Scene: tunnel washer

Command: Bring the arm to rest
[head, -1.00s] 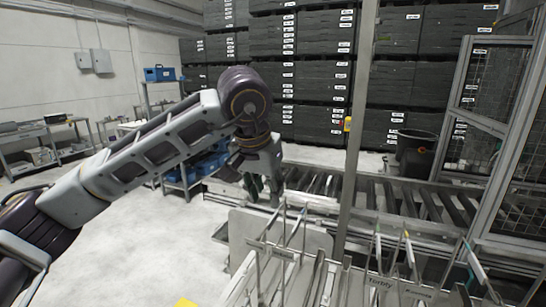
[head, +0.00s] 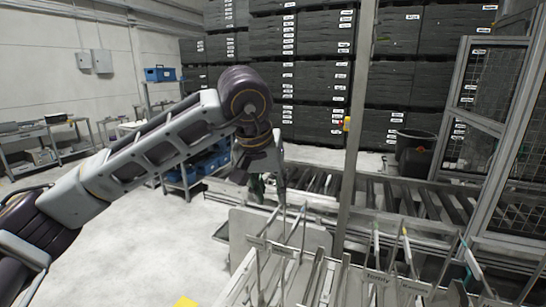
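My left arm reaches in from the left, and its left gripper (head: 268,188) points down above the near edge of the roller conveyor. The fingers are small and dark in this view. I cannot tell whether they are open or shut, and I see no object held in them. My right gripper is not in view.
A metal rack (head: 330,280) with upright rods stands just below and right of the gripper. A roller conveyor (head: 400,198) runs behind it. A metal post (head: 356,130) rises at centre right. Stacked black crates (head: 310,80) fill the back. Open floor (head: 135,250) lies left.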

